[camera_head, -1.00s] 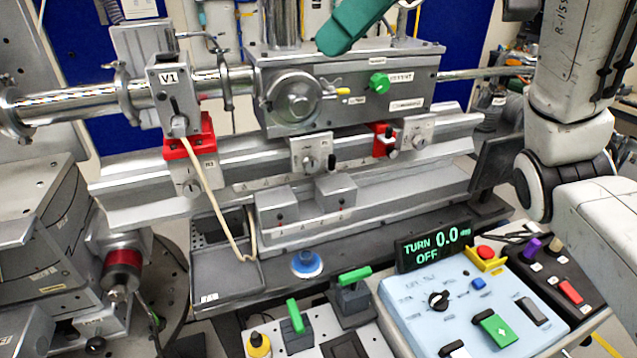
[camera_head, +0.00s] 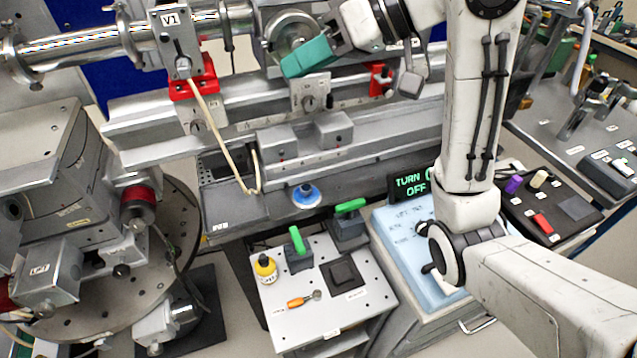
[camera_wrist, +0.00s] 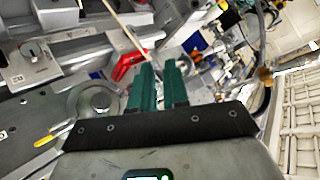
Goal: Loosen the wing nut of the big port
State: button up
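The big port (camera_head: 290,36) is a round grey flange on the front of the metal chamber, at the top middle of the head view. My gripper (camera_head: 306,60), with green fingers, is in front of its lower right part and hides some of it. In the wrist view the round port (camera_wrist: 92,101) lies left of my gripper (camera_wrist: 160,85). A yellow-tipped lever (camera_wrist: 46,141) is at lower left there. The wing nut itself cannot be made out clearly. A narrow gap shows between the two fingers, and nothing is held in it.
A valve block marked V1 (camera_head: 172,40) and a red clamp (camera_head: 192,88) stand left of the port. The rail (camera_head: 250,100) runs below. A tool table (camera_head: 330,325) with a yellow-capped bottle (camera_head: 264,268) and an orange-handled tool (camera_head: 300,300) is in front.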

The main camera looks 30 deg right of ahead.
jog(key=s+f+m+h+p, duration=0.1)
jog(key=s+f+m+p, duration=0.1)
jog(key=f, duration=0.9)
jog(key=s+a+f+m+h+p, duration=0.1)
jog(key=s+f+m+h+p, duration=0.1)
jog(key=f, duration=0.9)
jog(key=shift+s+m+g, duration=0.4)
jog(key=shift+s, duration=0.25)
jog(key=shift+a, duration=0.1)
